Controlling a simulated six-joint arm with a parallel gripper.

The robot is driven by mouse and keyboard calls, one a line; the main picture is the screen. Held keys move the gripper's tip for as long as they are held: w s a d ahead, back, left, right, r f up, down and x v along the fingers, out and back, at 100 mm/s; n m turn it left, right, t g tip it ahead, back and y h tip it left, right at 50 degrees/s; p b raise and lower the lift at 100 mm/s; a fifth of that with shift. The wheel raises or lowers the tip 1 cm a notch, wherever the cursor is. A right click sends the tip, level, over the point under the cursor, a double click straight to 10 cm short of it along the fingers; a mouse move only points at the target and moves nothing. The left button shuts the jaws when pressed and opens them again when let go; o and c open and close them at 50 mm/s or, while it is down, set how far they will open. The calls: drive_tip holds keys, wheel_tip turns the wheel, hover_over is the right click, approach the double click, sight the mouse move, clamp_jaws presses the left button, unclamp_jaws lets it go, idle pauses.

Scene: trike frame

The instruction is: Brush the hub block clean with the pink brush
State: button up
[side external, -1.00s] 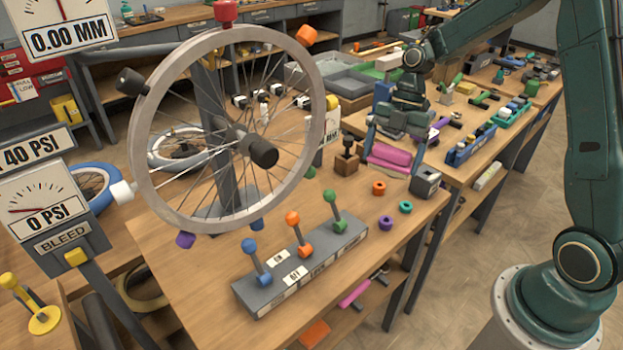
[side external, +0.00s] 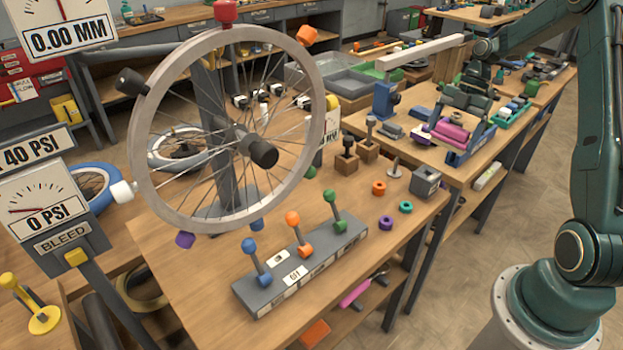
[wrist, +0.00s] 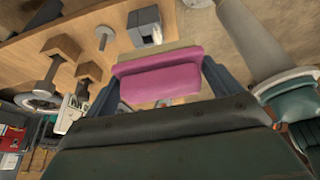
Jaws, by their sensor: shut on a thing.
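My gripper (side external: 452,132) is shut on the pink brush (side external: 450,128). In the wrist view the pink brush (wrist: 160,78) lies crosswise between the two fingers, with a tan strip along its far side. The grey block with a dark round opening (side external: 425,183), which looks like the hub block, sits at the right edge of the front bench. It also shows in the wrist view (wrist: 146,27), beyond the brush. The brush is apart from it, up and to its right in the side view. I cannot tell whether dirt is on the block.
Wooden blocks with dark pegs (side external: 347,163) and a grey spike (side external: 394,170) stand left of the grey block. Orange, purple and teal rings (side external: 405,207) lie in front. A spoked wheel (side external: 145,165) and a lever box (side external: 300,268) fill the bench's left part.

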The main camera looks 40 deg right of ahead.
wheel_tip(320, 180, down, 7)
drive_tip(key=shift+a+f, duration=0.45)
drive_tip(key=shift+f, duration=0.1)
drive_tip(key=shift+c, duration=0.3)
drive_tip(key=shift+a, duration=2.65)
drive_tip(key=shift+d, duration=3.2)
drive_tip(key=shift+a+r, duration=0.1)
drive_tip(key=shift+r, duration=4)
